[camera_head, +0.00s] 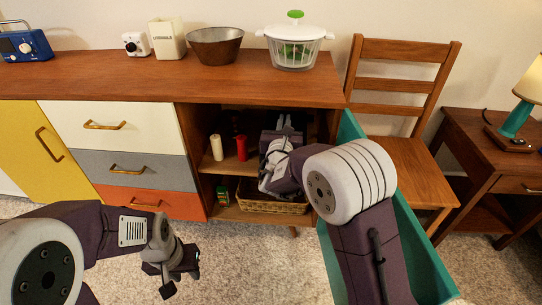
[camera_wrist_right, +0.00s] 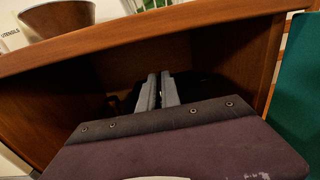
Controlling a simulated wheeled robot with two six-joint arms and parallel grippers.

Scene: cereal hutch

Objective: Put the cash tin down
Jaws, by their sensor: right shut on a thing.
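My right gripper (camera_head: 284,124) reaches into the open compartment of the wooden cabinet (camera_head: 330,92), at upper shelf height. In the right wrist view, its two grey fingers (camera_wrist_right: 160,76) are close together and point into the dark interior. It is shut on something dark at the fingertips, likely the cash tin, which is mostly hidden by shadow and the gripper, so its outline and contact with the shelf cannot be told. My left gripper (camera_head: 176,273) is low over the carpet in front of the drawers, away from the cabinet; its finger opening is unclear.
A cream cylinder (camera_head: 216,147) and a red one (camera_head: 241,147) stand on the shelf left of my right gripper. Below are a green item (camera_head: 222,194) and a wicker basket (camera_head: 278,205). The teal open door (camera_head: 424,262) and a wooden chair (camera_head: 410,170) are at right.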

